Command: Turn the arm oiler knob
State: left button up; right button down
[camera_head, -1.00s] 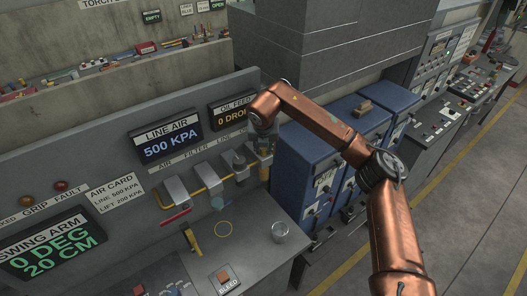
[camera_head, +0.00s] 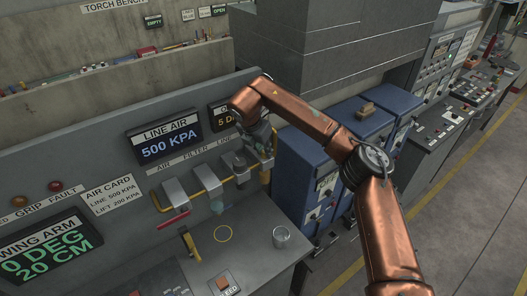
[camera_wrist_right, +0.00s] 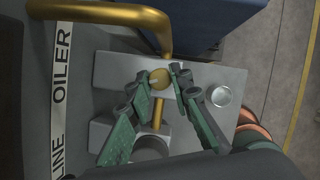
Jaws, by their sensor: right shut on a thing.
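The brass oiler knob (camera_wrist_right: 159,78) sits between the green fingertips of my right gripper (camera_wrist_right: 161,77) in the right wrist view. The gripper is shut on it. In the head view my right gripper (camera_head: 262,152) reaches down at the right end of the air line, and the arm and fingers hide the knob there. The oil feed display (camera_head: 222,115) is partly covered by my arm; a 5 shows on it. A strip reading LINE OILER (camera_wrist_right: 61,75) runs beside the knob. My left gripper is not in view.
The line air display (camera_head: 163,137) reads 500 KPA. Grey units and yellow pipe (camera_head: 208,178) are left of the gripper. Blue cabinets (camera_head: 300,175) stand close on the right.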

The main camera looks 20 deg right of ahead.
dwell(0.3)
jog(key=c, duration=1.8)
grip_release()
jog(key=shift+o, duration=0.2)
jog(key=v, duration=1.2)
